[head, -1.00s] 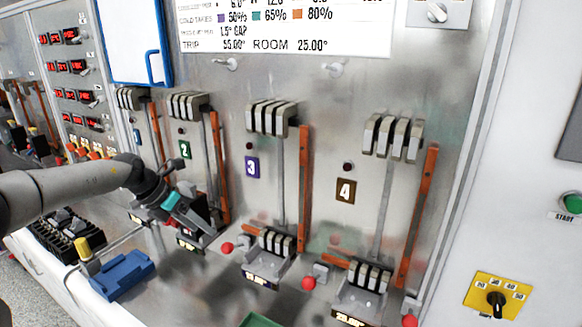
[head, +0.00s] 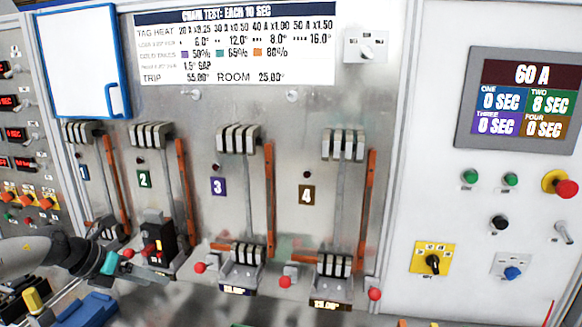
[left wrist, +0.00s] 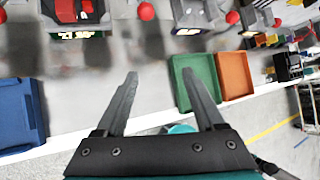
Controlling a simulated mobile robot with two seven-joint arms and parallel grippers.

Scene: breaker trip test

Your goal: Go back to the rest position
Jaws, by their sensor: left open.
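My left gripper (head: 122,268) is at the lower left in the head view, below and in front of station 2. In the left wrist view its two fingers (left wrist: 160,76) are apart with nothing between them. A black breaker with a red part (head: 156,238) sits at the foot of station 2, apart from the gripper. It also shows at the top left of the left wrist view (left wrist: 75,12). My right gripper is not in view.
A blue tray (head: 88,310) lies below the gripper; it shows at the left wrist view's left edge (left wrist: 14,115). A green bin (left wrist: 194,82) and an orange bin (left wrist: 235,76) stand side by side. Red knobs (head: 285,281) stick out along the panel's lower part.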

